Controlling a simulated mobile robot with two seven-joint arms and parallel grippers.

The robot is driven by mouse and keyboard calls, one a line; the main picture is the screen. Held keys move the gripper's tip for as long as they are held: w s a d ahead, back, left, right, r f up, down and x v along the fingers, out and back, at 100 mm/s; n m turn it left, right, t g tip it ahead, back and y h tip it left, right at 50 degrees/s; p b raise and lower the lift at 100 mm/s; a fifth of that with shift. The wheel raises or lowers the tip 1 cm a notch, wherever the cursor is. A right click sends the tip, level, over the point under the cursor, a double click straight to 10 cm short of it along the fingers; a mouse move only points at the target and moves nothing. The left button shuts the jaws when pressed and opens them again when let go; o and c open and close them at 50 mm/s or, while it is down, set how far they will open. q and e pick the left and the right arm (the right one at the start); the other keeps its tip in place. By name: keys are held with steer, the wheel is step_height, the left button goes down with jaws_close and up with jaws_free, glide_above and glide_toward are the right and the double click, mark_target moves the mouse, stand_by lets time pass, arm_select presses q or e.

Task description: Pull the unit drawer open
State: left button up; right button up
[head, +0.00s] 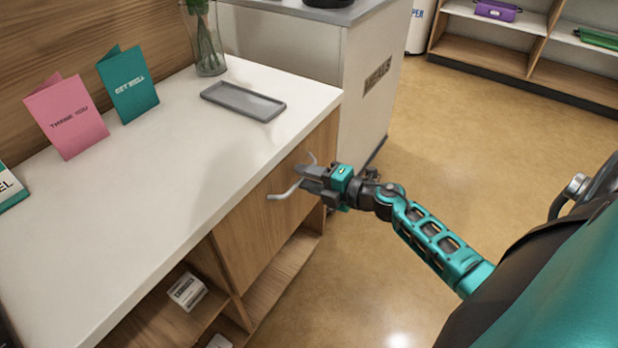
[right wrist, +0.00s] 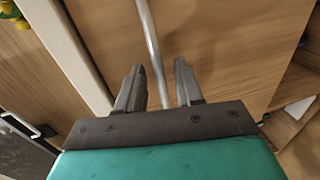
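The unit drawer has a plain wooden front (head: 248,222) under the white top of the bedside unit, and it looks shut. Its grey bar handle (head: 283,193) sticks out from the front; my right gripper (head: 304,180) covers its middle part. In the right wrist view the handle (right wrist: 150,45) runs down between the two fingers of the gripper (right wrist: 158,80). The fingers are apart, one on each side of the bar, with a gap visible on both sides. Whether the bar lies fully at fingertip depth is hard to tell. My left gripper is not in view.
On the unit's white top (head: 150,185) are a grey tray (head: 243,101), a glass vase (head: 207,45), a pink card (head: 67,117) and a teal card (head: 129,84). Open shelves lie below.

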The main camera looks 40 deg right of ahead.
jaws_close()
stand_by(1.4)
